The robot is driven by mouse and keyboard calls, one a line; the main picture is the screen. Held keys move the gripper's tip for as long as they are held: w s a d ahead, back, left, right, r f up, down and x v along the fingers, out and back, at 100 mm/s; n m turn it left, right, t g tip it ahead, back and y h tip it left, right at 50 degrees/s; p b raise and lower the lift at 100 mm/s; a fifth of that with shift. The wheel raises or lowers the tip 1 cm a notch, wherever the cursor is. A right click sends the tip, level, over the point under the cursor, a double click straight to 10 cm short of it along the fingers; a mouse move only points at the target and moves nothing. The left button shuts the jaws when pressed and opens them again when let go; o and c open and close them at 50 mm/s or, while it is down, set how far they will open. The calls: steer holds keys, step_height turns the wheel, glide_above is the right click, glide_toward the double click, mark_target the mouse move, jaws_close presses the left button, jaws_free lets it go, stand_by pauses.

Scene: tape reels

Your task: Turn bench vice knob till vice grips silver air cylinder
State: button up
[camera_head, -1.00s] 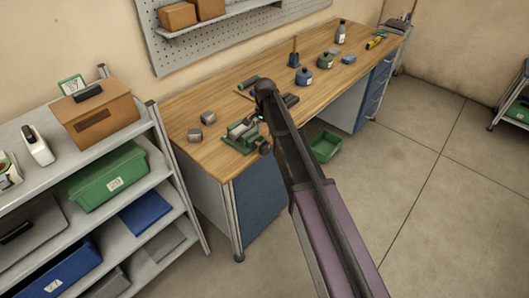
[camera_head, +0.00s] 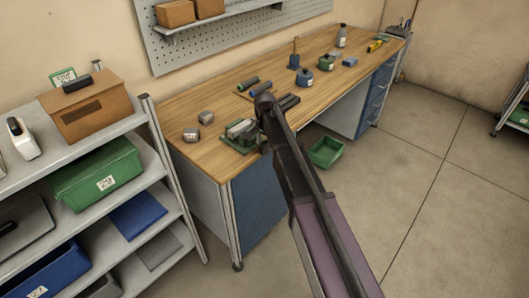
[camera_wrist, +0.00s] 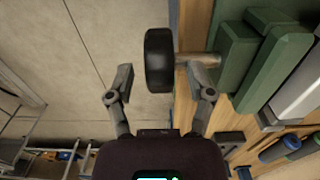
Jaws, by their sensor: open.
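The green bench vice (camera_head: 232,146) stands at the front edge of the wooden workbench, partly hidden by my arm. In the wrist view its green jaws (camera_wrist: 236,55) lie to the right. A black round knob (camera_wrist: 159,60) sits on a short metal shaft at their left. The silver air cylinder (camera_wrist: 300,92) shows at the right edge, beside the green jaw; whether it is gripped I cannot tell. My gripper (camera_wrist: 165,84) is open, its fingers on either side of the knob's near end, with visible gaps. In the head view my arm hides most of the gripper.
The workbench (camera_head: 180,105) holds two grey blocks (camera_head: 206,117), dark cylinders with coloured ends (camera_head: 249,83) and bottles farther back. A green bin (camera_head: 326,152) is on the floor beside the bench. A loaded shelf rack (camera_head: 130,180) stands at left.

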steer(key=shift+f+b, duration=1)
steer(key=shift+f, duration=0.3)
jaws_close()
